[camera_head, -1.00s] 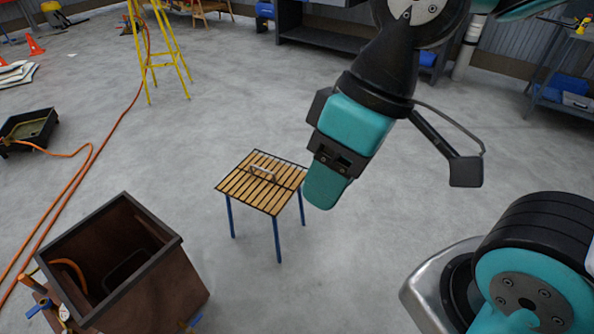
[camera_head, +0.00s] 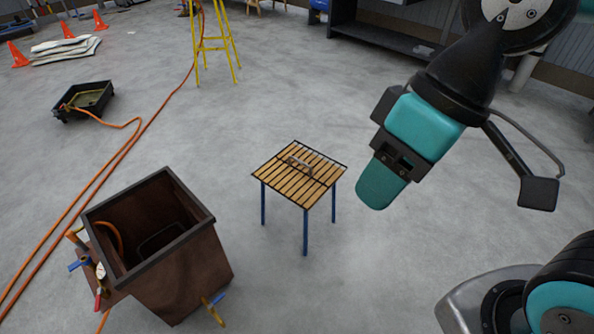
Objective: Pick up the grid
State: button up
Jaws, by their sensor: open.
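The grid (camera_head: 285,181) looks like a square panel of light wooden slats with dark gaps and a dark edge. A small grey metal handle (camera_head: 299,166) stands up near its middle. The panel lies flat on a small stand with thin blue legs (camera_head: 305,232), in the centre of the head view. My gripper (camera_head: 378,190), teal and black, points down to the right of the panel in the picture, open and empty. It is apart from the panel and the handle. One jaw seems to hide the other from this side.
A deep brown open box (camera_head: 185,265) with a dark rim, hose and valves stands at the front left. Orange hoses (camera_head: 125,150) run along the floor. A black tray (camera_head: 84,101) and a yellow stepladder (camera_head: 214,45) are farther back. Grey floor around the stand is clear.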

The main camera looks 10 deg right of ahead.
aim_at(310, 176)
jog(key=u, duration=0.1)
jog(key=i, duration=1.45)
jog(key=u, duration=0.35)
